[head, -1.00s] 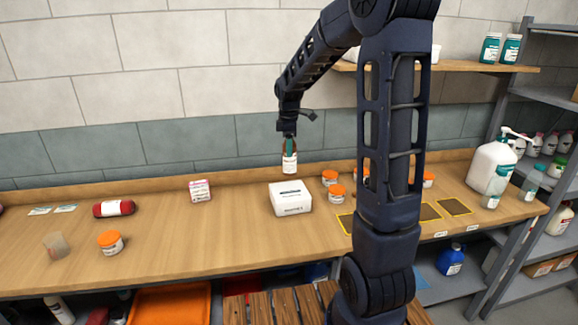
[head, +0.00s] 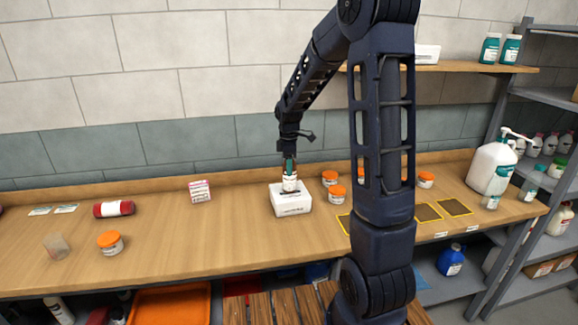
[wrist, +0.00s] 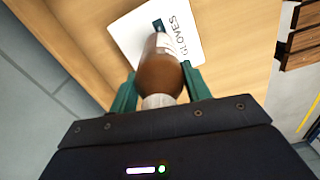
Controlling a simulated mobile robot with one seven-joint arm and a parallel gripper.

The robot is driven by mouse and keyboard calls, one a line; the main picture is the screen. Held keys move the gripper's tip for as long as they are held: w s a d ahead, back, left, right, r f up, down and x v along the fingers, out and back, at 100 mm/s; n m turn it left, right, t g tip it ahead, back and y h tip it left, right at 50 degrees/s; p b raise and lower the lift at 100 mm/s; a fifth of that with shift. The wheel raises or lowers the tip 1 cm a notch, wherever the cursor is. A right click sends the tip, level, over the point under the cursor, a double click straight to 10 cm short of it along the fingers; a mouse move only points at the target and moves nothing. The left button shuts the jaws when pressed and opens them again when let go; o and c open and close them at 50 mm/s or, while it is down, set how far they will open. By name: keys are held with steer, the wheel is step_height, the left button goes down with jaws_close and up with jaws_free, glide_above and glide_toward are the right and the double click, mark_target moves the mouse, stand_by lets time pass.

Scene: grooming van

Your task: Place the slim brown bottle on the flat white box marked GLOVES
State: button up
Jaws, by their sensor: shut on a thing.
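The slim brown bottle (head: 290,183) has a white label and stands upright in my gripper (head: 289,164). In the wrist view the bottle (wrist: 160,72) sits between the two green fingers of my gripper (wrist: 158,85), which are shut on it. The flat white box (head: 291,204) lies on the bench directly under the bottle. In the wrist view its top (wrist: 126,31) shows the word GLOVES beside the bottle. The bottle's base is at the box top; I cannot tell whether it touches or hovers just above.
Several orange-lidded jars (head: 336,194) stand close to the right of the box. A pink-and-white box (head: 200,191) stands to the left, with a red bottle (head: 114,209) farther left. The wall is close behind. Bench space in front of the box is clear.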

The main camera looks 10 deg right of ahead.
steer(key=shift+f, duration=0.1)
steer(key=o, duration=1.2)
step_height(320, 180, up, 12)
steer(key=shift+f, duration=0.15)
steer(key=shift+s+d+r, duration=0.15)
steer(key=shift+s+r, duration=0.15)
steer(key=shift+r, duration=0.2)
steer(key=s+d+r+m+t, duration=0.1)
steer(key=s+d+m, duration=0.2)
steer(key=s, duration=0.6)
steer(key=s+d+r+m+t, duration=0.1)
steer(key=s+d+m+t, duration=0.1)
steer(key=s+m, duration=0.5)
steer(key=s+d+r+m+t, duration=0.1)
steer(key=s+d+m, duration=0.3)
steer(key=s, duration=0.8)
steer(key=shift+m+t, duration=0.3)
steer(key=shift+m, duration=0.8)
